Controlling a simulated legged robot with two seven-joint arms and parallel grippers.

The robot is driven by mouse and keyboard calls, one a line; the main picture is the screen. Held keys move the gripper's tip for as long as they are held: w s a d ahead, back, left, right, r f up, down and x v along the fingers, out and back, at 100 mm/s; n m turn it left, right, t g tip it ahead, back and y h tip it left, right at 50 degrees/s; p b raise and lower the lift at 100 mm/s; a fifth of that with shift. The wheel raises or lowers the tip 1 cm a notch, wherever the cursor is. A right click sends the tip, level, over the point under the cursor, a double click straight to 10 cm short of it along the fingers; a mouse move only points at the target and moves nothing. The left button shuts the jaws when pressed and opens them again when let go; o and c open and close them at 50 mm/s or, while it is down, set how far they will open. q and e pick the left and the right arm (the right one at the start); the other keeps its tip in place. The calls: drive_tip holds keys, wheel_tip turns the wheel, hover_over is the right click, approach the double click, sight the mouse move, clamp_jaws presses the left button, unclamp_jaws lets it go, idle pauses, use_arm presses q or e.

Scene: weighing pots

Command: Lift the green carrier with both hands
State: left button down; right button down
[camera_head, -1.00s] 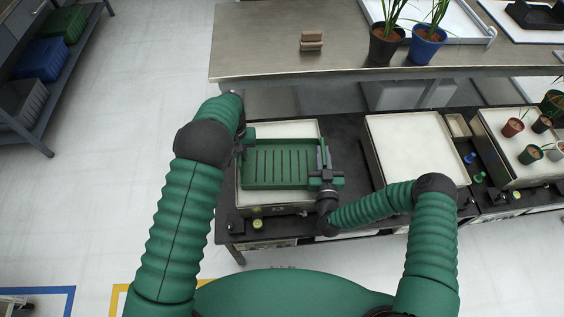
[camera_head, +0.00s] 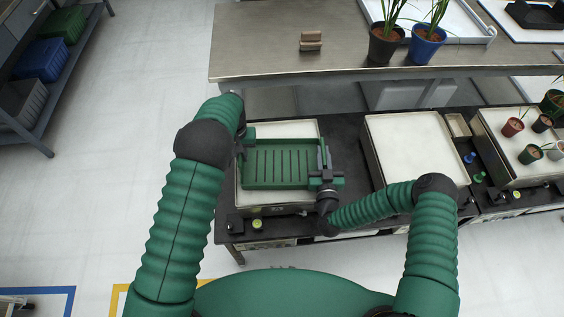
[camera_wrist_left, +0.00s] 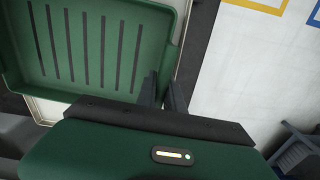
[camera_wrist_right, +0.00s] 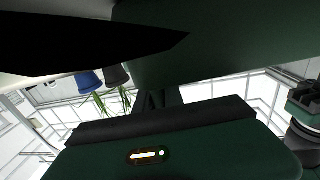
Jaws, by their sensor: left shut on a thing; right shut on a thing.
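The green carrier (camera_head: 280,184) is a shallow tray with a row of dark slots in its floor. It is over the left white-topped platform (camera_head: 268,204); I cannot tell if there is a gap between them. My left gripper (camera_head: 244,146) is shut on the carrier's left side, partly hidden by my arm. In the left wrist view its fingers (camera_wrist_left: 163,93) meet the carrier's edge (camera_wrist_left: 165,50). My right gripper (camera_head: 325,174) is shut on the carrier's right side. In the right wrist view the carrier's green surface (camera_wrist_right: 210,45) fills the top, above the fingers (camera_wrist_right: 158,98).
A second white-topped platform (camera_head: 410,145) stands to the right, bare. Small pots (camera_head: 530,154) stand on a third platform at the far right. A metal bench (camera_head: 260,45) behind holds a black pot (camera_head: 385,45), a blue pot (camera_head: 426,45) and brown blocks (camera_head: 311,41).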

idle(0.3)
